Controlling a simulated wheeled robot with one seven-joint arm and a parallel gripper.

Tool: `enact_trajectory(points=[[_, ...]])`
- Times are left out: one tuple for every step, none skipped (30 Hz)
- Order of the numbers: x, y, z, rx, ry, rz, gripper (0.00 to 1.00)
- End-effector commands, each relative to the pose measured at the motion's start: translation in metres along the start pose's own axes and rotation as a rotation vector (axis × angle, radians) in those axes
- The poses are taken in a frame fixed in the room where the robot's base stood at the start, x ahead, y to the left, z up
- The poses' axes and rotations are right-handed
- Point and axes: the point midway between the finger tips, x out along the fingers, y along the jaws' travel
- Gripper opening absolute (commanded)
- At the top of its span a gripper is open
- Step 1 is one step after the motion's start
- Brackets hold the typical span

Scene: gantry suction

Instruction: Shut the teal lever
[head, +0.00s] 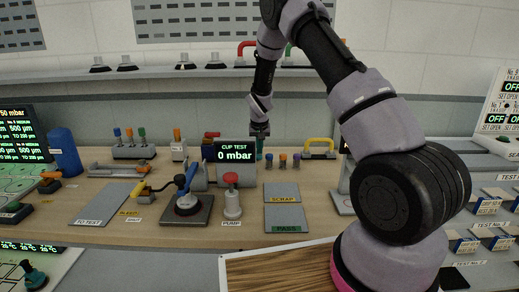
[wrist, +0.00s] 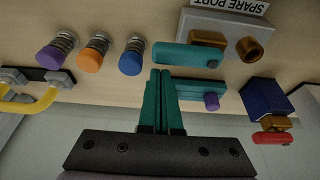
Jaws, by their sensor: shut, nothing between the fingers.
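The teal lever (wrist: 183,56) lies as a bar running left to right in the wrist view, beside a brown block and the plate marked SPARE PORT (wrist: 232,6). My gripper (wrist: 160,72) has teal fingers, pressed together and empty. Their tips show just below the left part of the lever; I cannot tell whether they touch it. In the head view my gripper (head: 260,132) points down over the back of the bench, behind the CUP TEST display (head: 235,151). The lever is mostly hidden there by my gripper and the display.
Purple (wrist: 48,56), orange (wrist: 91,60) and blue (wrist: 131,62) capped cups stand left of the lever. A brass stub (wrist: 250,48) is at its right. A teal bar with a purple knob (wrist: 211,101) lies right of my fingers. A yellow handle (head: 319,143) stands right.

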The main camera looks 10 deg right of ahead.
Motion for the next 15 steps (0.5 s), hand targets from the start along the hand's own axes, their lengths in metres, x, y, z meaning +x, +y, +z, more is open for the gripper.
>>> enact_trajectory(points=[[-0.0003, 0.0001, 0.0004, 0.000, 0.000, 0.000, 0.00], [-0.0004, 0.0002, 0.0008, 0.000, 0.000, 0.000, 0.00], [-0.0006, 0.0004, 0.0014, 0.000, 0.000, 0.000, 0.00], [-0.0008, 0.0006, 0.0018, 0.000, 0.000, 0.000, 0.00], [-0.0009, 0.0007, 0.0022, 0.000, 0.000, 0.000, 0.00], [-0.0010, 0.0008, 0.0026, 0.000, 0.000, 0.000, 0.00], [-0.0011, 0.0009, 0.0028, 0.000, 0.000, 0.000, 0.00], [-0.0011, 0.0010, 0.0030, 0.000, 0.000, 0.000, 0.00], [-0.0012, 0.0011, 0.0033, 0.000, 0.000, 0.000, 0.00], [-0.0013, 0.0012, 0.0036, 0.000, 0.000, 0.000, 0.00], [-0.0013, 0.0012, 0.0039, 0.000, 0.000, 0.000, 0.00], [-0.0015, 0.0014, 0.0042, 0.000, 0.000, 0.000, 0.00], [-0.0016, 0.0014, 0.0045, 0.000, 0.000, 0.000, 0.00], [-0.0016, 0.0015, 0.0048, 0.000, 0.000, 0.000, 0.00], [-0.0018, 0.0016, 0.0052, 0.000, 0.000, 0.000, 0.00]])
